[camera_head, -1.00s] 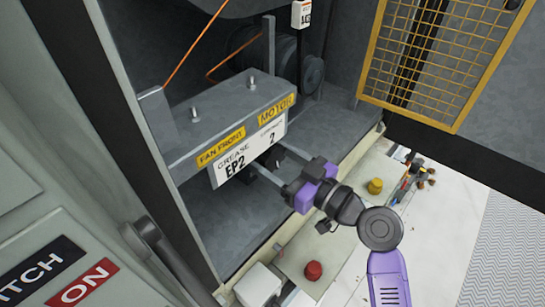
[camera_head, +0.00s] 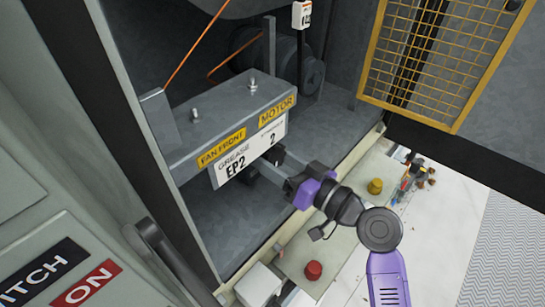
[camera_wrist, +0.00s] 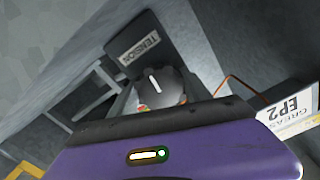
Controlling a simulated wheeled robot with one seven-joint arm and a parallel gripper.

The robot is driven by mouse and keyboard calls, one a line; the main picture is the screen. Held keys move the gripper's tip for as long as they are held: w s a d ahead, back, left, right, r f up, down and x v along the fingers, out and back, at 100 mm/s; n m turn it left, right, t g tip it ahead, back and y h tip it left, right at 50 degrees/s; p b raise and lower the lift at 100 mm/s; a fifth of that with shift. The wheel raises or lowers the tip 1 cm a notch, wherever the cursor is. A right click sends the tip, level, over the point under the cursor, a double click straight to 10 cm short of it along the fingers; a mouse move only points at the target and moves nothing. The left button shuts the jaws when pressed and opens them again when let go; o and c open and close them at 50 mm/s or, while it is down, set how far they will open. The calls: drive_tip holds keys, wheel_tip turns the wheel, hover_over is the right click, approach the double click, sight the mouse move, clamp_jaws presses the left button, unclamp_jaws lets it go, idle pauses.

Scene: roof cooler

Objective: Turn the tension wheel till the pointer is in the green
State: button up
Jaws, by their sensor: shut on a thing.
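An orange-red patch shows at the knob's lower edge. In the head view the wheel is hidden behind the grease sign and bracket. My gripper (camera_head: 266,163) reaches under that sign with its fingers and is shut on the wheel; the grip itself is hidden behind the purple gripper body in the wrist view. I cannot make out a pointer or a green zone on the machine.
The grease sign (camera_head: 250,152) hangs close above my fingers on the grey bracket (camera_head: 215,115). A yellow mesh guard (camera_head: 440,60) stands open at right. A red knob (camera_head: 313,270) and a yellow knob (camera_head: 375,186) lie along the front ledge. A small white box (camera_head: 302,14) is at the top.

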drive_tip(key=m+p, duration=0.1)
drive_tip(key=m, duration=0.4)
drive_tip(key=shift+r+m+p, duration=0.1)
drive_tip(key=shift+m+p, duration=0.3)
drive_tip(key=m+p, duration=0.2)
drive_tip(key=m, duration=0.3)
drive_tip(key=shift+s, duration=0.1)
drive_tip(key=shift+p, duration=0.3)
drive_tip(key=shift+m, duration=0.3)
drive_tip(key=o, duration=1.3)
